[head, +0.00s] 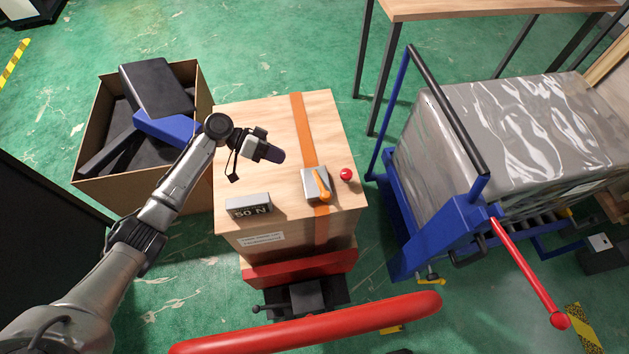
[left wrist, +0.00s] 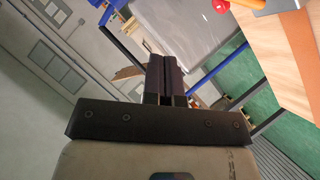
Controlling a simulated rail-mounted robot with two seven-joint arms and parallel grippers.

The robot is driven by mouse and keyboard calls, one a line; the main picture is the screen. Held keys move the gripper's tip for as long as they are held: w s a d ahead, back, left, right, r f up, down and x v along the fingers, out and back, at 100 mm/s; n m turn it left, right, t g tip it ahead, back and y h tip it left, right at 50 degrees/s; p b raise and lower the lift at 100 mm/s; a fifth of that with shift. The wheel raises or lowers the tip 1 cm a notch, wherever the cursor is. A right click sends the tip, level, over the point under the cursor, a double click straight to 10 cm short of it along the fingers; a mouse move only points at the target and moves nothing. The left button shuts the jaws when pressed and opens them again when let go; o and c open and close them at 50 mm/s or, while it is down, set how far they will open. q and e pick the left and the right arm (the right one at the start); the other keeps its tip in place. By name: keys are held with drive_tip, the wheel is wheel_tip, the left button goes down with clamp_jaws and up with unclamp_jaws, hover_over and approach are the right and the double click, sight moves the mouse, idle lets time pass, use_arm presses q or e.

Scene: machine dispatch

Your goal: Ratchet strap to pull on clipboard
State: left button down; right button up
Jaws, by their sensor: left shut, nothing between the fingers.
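A wooden crate (head: 262,120) stands in the middle of the head view. An orange strap (head: 303,130) runs over its top and down its front. A grey ratchet (head: 314,185) with an orange handle (head: 322,186) sits on the strap near the crate's front edge. A small red ball (head: 346,174) is just right of the ratchet. A grey block marked 50 N (head: 248,207) stands at the front left of the top. My left gripper (head: 275,154) is shut and empty above the crate, left of the strap and apart from the ratchet. It also shows shut in the left wrist view (left wrist: 166,75). I see no clipboard.
A cardboard box (head: 200,90) with black and blue items stands left of the crate. A blue cart frame (head: 400,225) with a wrapped load (head: 500,110) stands at the right. A red bar (head: 310,325) crosses in front. A wooden table (head: 490,8) is behind.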

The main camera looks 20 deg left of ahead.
use_arm(q)
drive_tip(key=shift+d, duration=0.15)
drive_tip(key=b, duration=0.1)
hover_over(320, 183)
drive_tip(key=s+a, duration=0.1)
drive_tip(key=a, duration=0.2)
wheel_tip(320, 183, down, 4)
drive_tip(key=f, duration=0.1)
drive_tip(key=s+d+f, duration=0.1)
drive_tip(key=d+f, duration=0.1)
drive_tip(key=shift+s+d+f, duration=0.15)
drive_tip(key=shift+s+d, duration=0.05)
drive_tip(key=shift+s, duration=0.05)
drive_tip(key=shift+s+f, duration=0.1)
